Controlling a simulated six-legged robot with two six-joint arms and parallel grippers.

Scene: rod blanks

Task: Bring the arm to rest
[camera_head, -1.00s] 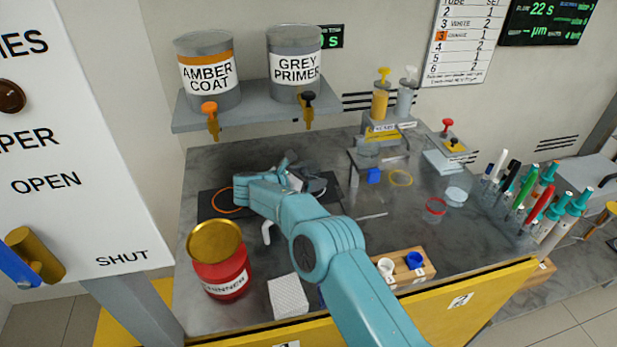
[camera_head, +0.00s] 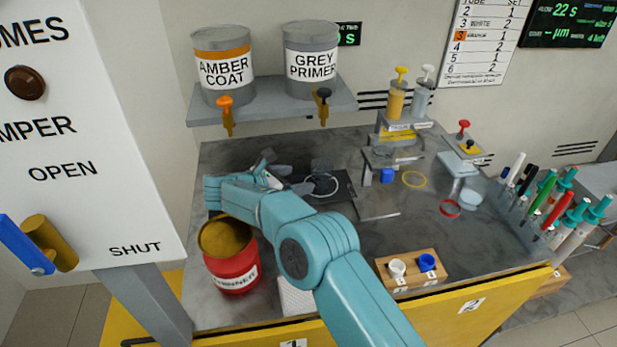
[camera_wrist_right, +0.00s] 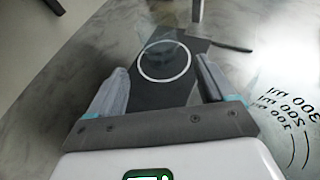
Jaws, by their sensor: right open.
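My right arm (camera_head: 345,285) reaches up from the bottom of the head view and bends left over the bench. My right gripper (camera_head: 287,170) is open above the back left of the bench, by a dark mat (camera_head: 340,192). In the right wrist view both fingers of my right gripper (camera_wrist_right: 160,65) are spread apart with nothing held between them. A pale ring (camera_wrist_right: 164,76) lies on the dark strip just beyond the fingers. My left gripper is not in view.
A red thinner can (camera_head: 232,272) stands close under my forearm. A shelf (camera_head: 275,108) with two paint cans hangs behind. A wooden cup block (camera_head: 420,283), a red ring (camera_head: 450,208) and a pen rack (camera_head: 535,210) are to the right.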

